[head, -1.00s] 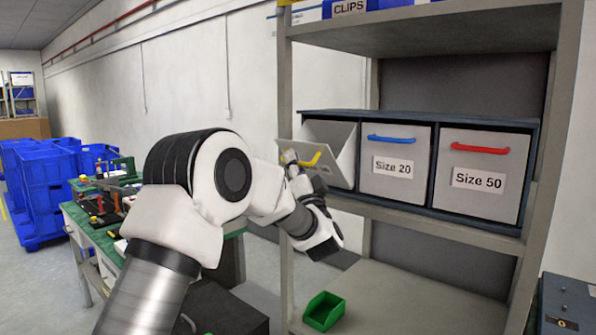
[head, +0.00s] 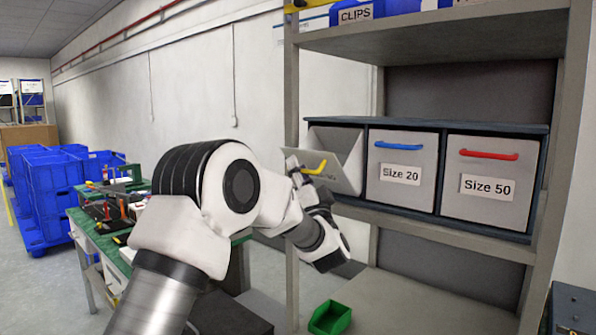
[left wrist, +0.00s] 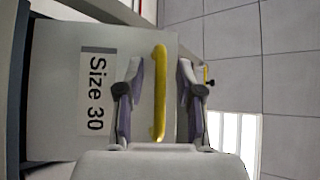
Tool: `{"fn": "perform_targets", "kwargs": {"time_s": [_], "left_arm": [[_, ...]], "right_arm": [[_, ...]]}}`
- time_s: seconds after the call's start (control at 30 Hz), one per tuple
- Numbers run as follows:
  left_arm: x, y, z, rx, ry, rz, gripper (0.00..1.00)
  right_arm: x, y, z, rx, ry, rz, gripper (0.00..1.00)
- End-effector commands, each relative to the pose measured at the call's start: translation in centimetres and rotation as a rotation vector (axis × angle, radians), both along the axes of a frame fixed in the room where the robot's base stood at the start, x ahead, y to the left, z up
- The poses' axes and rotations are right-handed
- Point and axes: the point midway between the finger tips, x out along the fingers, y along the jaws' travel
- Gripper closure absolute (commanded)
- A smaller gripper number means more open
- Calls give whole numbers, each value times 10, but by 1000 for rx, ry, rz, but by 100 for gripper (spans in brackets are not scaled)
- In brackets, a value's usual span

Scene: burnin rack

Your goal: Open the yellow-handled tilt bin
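The yellow-handled tilt bin (head: 344,174) is the leftmost in a dark blue bin row, with its front tilted outward and its top open. Its label reads "Size 30" in the left wrist view (left wrist: 97,95). The yellow handle (head: 314,168) also shows in the left wrist view (left wrist: 159,92). My left gripper (head: 300,168) is at this handle. In the left wrist view its fingers (left wrist: 160,88) are apart, one on each side of the handle, with visible gaps. The bin's inside is mostly hidden. My right gripper is out of view.
Shut bins "Size 20" (head: 402,172) with a blue handle and "Size 50" (head: 488,186) with a red handle stand to the right. A green tray (head: 330,318) sits on the lower shelf. A grey rack post (head: 292,90) is close to my left gripper. A green-topped workbench (head: 95,228) stands at left.

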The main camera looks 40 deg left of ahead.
Motion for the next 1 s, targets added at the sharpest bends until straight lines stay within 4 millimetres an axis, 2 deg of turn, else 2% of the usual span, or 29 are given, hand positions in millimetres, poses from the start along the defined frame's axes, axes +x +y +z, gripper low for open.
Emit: {"fn": "perform_targets", "kwargs": {"time_s": [0.17,0.4,0.5,1.0], "left_arm": [[-14,-21,-18,2,5,-2,64],[-43,-61,-53,3,6,-1,64],[-51,-72,-63,1,4,-1,64],[-55,-76,-67,-1,1,2,64]], "right_arm": [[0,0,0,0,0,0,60],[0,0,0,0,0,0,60],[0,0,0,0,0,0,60],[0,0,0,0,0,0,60]]}}
